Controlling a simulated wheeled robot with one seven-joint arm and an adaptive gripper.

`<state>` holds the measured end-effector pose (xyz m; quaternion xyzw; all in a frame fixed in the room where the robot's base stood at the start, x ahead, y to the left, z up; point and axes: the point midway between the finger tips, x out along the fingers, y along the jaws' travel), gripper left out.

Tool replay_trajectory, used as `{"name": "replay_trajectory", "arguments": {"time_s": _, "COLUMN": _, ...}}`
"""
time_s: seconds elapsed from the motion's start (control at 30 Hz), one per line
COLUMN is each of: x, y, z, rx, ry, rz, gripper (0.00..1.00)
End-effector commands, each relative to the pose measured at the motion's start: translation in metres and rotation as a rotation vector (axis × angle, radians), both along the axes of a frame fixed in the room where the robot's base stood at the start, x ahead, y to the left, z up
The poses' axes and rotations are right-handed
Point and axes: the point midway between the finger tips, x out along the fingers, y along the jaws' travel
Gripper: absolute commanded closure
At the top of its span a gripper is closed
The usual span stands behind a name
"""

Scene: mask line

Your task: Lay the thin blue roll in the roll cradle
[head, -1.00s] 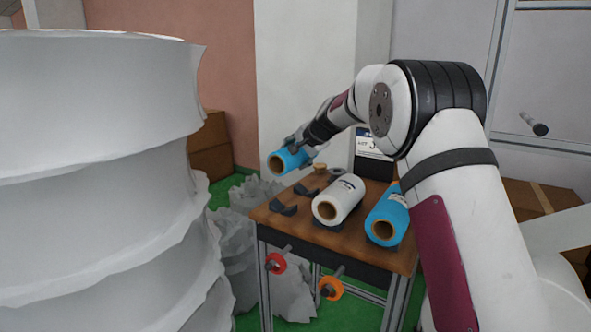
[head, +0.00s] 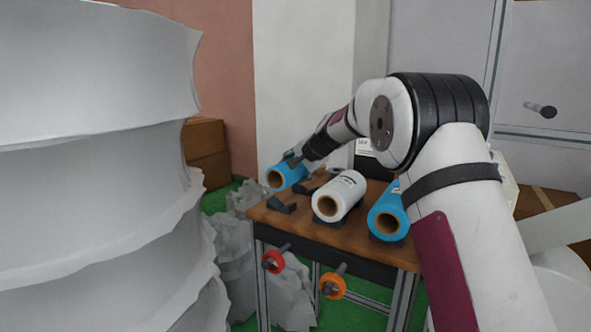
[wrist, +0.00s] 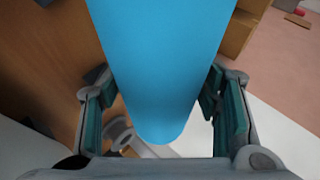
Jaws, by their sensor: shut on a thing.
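The thin blue roll (head: 287,177) is held in my gripper (head: 297,161), with its brown core end facing the camera in the head view. In the wrist view the blue roll (wrist: 160,65) runs between the two fingers (wrist: 163,108). The roll cradle (head: 281,205), a pair of dark notched supports, stands at the left of the wooden table. The roll is at its upper edge in the picture, just over the front support; I cannot tell whether they touch. The rear support is partly hidden by the roll and gripper.
A white roll (head: 338,194) lies beside the cradle, and a thicker blue roll (head: 389,212) lies further right on the table (head: 345,235). A red ring (head: 273,262) and an orange ring (head: 332,286) hang on pegs at the front. A large pale ribbed stack (head: 95,170) fills the left.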

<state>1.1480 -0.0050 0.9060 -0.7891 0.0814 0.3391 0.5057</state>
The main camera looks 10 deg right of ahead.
Motion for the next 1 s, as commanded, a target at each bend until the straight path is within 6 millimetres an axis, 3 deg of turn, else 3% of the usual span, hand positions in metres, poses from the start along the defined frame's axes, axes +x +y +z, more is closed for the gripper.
{"name": "replay_trajectory", "arguments": {"time_s": 0.5, "x": 0.000, "y": 0.000, "z": -0.045, "rx": -0.001, "ry": 0.000, "rz": 0.001, "gripper": 0.74}}
{"name": "replay_trajectory", "arguments": {"time_s": 1.0, "x": 0.000, "y": 0.000, "z": -0.049, "rx": -0.001, "ry": 0.000, "rz": 0.001, "gripper": 0.74}}
